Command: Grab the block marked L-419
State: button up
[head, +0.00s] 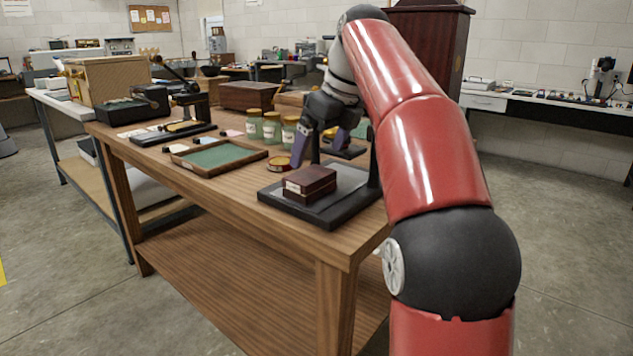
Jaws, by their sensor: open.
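A dark red-brown block (312,179) lies on a black flat base (338,208) near the front right corner of the wooden table. It looks like two stacked layers, and a small pale label sits on its left side. The label is too small to read, so I cannot tell whether it says L-419. My gripper (322,147) is open and points down above the table, behind and above the block. Its purple-tinted fingers are spread apart, and no object shows held between them. My red arm hides part of the table's right side.
A green-lined tray (184,167) lies left of the block. Several labelled jars (272,126) and a small round tin (279,163) stand near my gripper. A dark upright post (374,165) rises at the black base's right side. Bare wood shows at the table's front edge.

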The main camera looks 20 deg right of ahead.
aim_at(311, 174)
jog(key=x, duration=0.2)
jog(key=b+x, duration=0.1)
jog(key=x, duration=0.2)
jog(key=b+x, duration=0.1)
jog(key=x, duration=0.1)
jog(key=shift+s+f, duration=0.25)
jog(key=shift+s, duration=0.05)
jog(key=shift+c, duration=0.3)
jog(key=c, duration=0.8)
jog(key=shift+r, duration=0.1)
